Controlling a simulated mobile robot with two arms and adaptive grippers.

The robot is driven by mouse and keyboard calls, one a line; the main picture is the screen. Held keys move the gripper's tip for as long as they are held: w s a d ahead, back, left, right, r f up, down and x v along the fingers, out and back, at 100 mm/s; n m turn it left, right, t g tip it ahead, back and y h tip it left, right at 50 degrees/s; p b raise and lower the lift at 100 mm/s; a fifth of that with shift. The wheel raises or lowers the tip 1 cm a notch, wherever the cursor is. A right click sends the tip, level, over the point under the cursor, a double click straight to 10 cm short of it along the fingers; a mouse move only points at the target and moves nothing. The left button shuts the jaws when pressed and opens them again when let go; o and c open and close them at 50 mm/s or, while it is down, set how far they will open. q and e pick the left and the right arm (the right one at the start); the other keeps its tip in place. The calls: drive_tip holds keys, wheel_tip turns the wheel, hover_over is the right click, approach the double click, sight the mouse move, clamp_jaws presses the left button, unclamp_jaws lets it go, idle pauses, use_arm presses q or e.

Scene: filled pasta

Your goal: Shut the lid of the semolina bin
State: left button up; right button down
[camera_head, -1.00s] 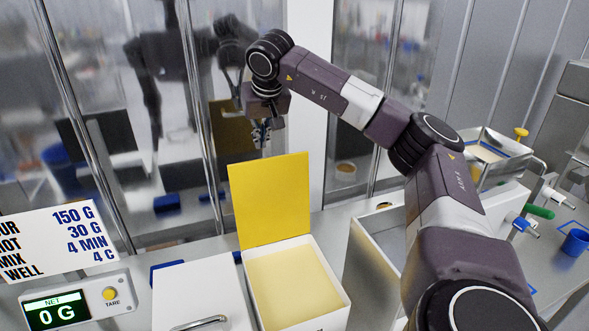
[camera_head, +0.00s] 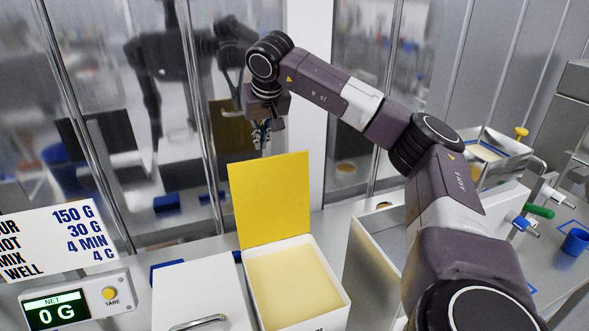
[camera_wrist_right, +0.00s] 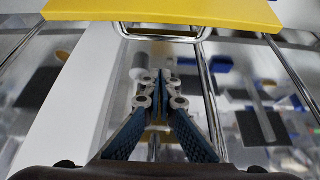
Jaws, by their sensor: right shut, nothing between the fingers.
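The semolina bin (camera_head: 338,291) is a white box at the bottom centre of the head view, full of pale yellow semolina (camera_head: 290,280). Its yellow lid (camera_head: 270,200) stands open, upright along the back edge. My right gripper (camera_head: 261,140) hangs just above and behind the lid's top edge, its fingers visible against the glass. In the right wrist view the lid (camera_wrist_right: 165,10) fills the top, with a metal handle (camera_wrist_right: 160,38) below it. The right gripper (camera_wrist_right: 162,76) is shut and empty there, apart from the handle. My left gripper is not in view.
A white bin with a shut lid (camera_head: 195,290) stands left of the semolina bin. An open bin (camera_head: 365,262) stands right, partly behind my right arm. A scale (camera_head: 75,302) reads 0 G. A glass wall with metal posts (camera_head: 200,120) rises close behind.

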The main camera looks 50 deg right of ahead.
sight(268, 176)
wheel_tip(268, 176, down, 7)
drive_tip(key=b, duration=0.3)
idle(0.6)
drive_tip(key=shift+s+f, duration=0.1)
drive_tip(key=shift+s+a+b, duration=0.3)
drive_tip(key=shift+s+a, duration=0.15)
drive_tip(key=shift+s, duration=0.3)
drive_tip(key=shift+s+a+b, duration=0.25)
drive_tip(key=shift+s+a, duration=0.15)
drive_tip(key=shift+s, duration=0.4)
drive_tip(key=shift+s+a+b, duration=0.3)
drive_tip(key=shift+s+a, duration=0.15)
drive_tip(key=shift+s, duration=0.3)
drive_tip(key=shift+s+a+b, duration=1.25)
drive_tip(key=shift+s+a, duration=2)
drive_tip(key=shift+s, duration=2.6)
wheel_tip(268, 176, up, 8)
drive_tip(key=p, duration=0.6)
drive_tip(key=shift+p, duration=0.3)
drive_tip(key=shift+s+a, duration=0.1)
drive_tip(key=shift+s, duration=0.05)
